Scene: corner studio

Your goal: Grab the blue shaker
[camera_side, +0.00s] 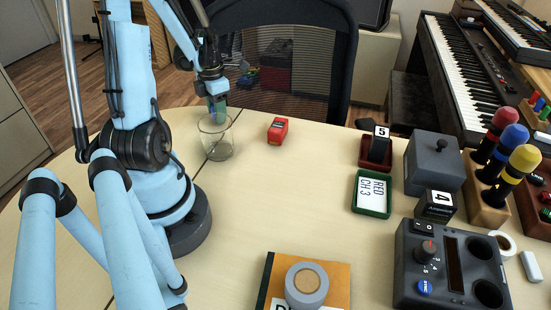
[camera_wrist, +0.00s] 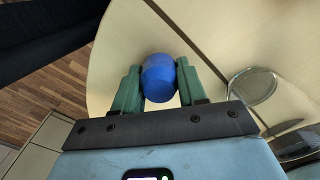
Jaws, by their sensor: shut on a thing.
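The blue shaker (camera_wrist: 158,78) is a smooth, rounded, egg-like piece in the wrist view. It sits between the two green fingers of my gripper (camera_wrist: 158,88), which are shut on it from both sides. In the side view my gripper (camera_side: 216,104) points down at the far left part of the table, just behind a clear glass (camera_side: 216,145). The shaker is mostly hidden there by the fingers and the glass, and I cannot tell whether it touches the table. The glass also shows right of the gripper in the wrist view (camera_wrist: 251,87).
A red block (camera_side: 278,130) stands right of the glass. A green tray (camera_side: 371,194), a dark red tray (camera_side: 375,163), a grey box (camera_side: 434,161) and a wooden rack (camera_side: 487,205) of coloured-top pieces fill the right. An orange book (camera_side: 337,278) lies in front. The table's middle is clear.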

